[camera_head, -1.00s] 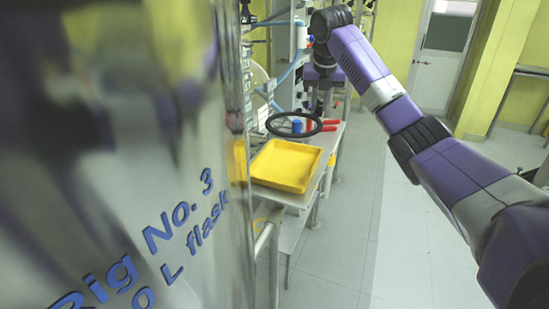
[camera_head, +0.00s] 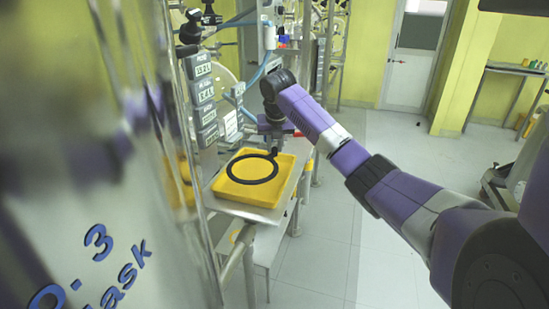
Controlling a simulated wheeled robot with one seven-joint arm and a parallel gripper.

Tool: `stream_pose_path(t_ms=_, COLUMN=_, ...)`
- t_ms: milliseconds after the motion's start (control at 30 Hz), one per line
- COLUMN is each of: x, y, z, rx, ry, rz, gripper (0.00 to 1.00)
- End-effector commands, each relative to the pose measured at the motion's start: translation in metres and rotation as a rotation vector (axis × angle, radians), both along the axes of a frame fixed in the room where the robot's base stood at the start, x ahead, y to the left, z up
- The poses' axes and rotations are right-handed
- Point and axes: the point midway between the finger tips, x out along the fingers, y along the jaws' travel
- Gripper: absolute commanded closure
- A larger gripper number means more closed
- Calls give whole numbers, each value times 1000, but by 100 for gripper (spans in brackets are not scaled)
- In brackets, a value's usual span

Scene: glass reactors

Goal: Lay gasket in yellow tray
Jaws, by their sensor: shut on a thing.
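The gasket is a flat black ring (camera_head: 232,184) over the yellow tray (camera_head: 250,204). In this view it lies within the tray's outline; I cannot tell whether it touches the tray floor. My gripper (camera_head: 273,153) is at the ring's far right edge, above the tray's back side, shut on the gasket. Its fingers are small and partly hidden by the wrist. The yellow tray is shallow and sits on a metal bench.
The metal bench (camera_head: 245,214) carries the tray. A large shiny vessel with blue lettering (camera_head: 115,274) fills the left side. Small grey displays (camera_head: 203,92) and tubing stand behind the bench. The floor (camera_head: 335,235) to the right is open.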

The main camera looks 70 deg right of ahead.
Motion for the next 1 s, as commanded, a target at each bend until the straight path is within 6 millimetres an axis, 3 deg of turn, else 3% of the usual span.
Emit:
stream_pose_path(t_ms=333, x=0, y=0, z=-40, rx=1, ry=0, rz=0, gripper=100)
stream_pose_path(t_ms=733, x=0, y=0, z=-45, rx=0, ry=-1, rz=0, gripper=100)
stream_pose_path(t_ms=767, x=0, y=0, z=-45, rx=0, ry=-1, rz=0, gripper=74)
stream_pose_path(t_ms=833, x=0, y=0, z=-45, rx=0, ry=-1, rz=0, gripper=60)
stream_pose_path(t_ms=1000, x=0, y=0, z=-45, rx=0, ry=-1, rz=0, gripper=58)
